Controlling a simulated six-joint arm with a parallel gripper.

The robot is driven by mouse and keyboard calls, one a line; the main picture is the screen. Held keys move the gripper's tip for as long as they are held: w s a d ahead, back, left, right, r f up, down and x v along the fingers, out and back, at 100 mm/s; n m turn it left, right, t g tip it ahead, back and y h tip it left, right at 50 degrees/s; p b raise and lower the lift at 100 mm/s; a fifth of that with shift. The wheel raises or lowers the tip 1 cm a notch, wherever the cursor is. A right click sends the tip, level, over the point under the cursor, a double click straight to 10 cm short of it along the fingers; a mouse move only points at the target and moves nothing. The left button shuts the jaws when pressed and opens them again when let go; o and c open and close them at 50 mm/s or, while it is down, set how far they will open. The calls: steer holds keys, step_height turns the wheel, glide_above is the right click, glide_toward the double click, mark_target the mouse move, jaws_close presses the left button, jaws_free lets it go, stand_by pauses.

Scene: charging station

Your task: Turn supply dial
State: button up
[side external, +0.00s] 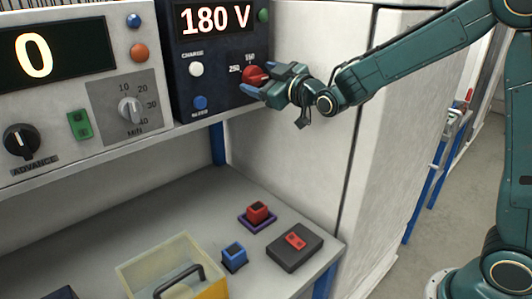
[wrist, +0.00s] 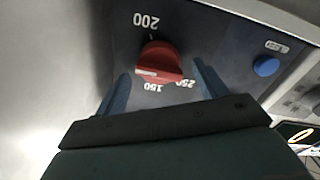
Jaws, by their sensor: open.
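The red supply dial (side external: 254,75) is on the dark blue supply panel (side external: 181,64), below a display reading 180 V. In the wrist view the dial (wrist: 160,61) has a pale mark on its lower left side, with labels 150, 200 and 250 around it. My gripper (side external: 262,82) is at the dial, coming from the right. In the wrist view the open fingers (wrist: 162,72) stand on either side of the dial's lower part, with gaps visible. In the side view the fingers partly cover the dial.
A white charge button (side external: 196,69) and a blue bleed button (side external: 200,102) sit left of the dial. A timer panel (side external: 130,109) is further left. Below, the shelf holds a yellow bin (side external: 210,291), red and blue sockets, and a dark box (side external: 294,247).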

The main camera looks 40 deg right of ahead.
steer(key=shift+w, duration=0.45)
steer(key=shift+c, duration=0.3)
steer(key=c, duration=0.9)
steer(key=shift+m, duration=0.5)
steer(key=shift+d+m, duration=0.1)
steer(key=shift+m, duration=2.3)
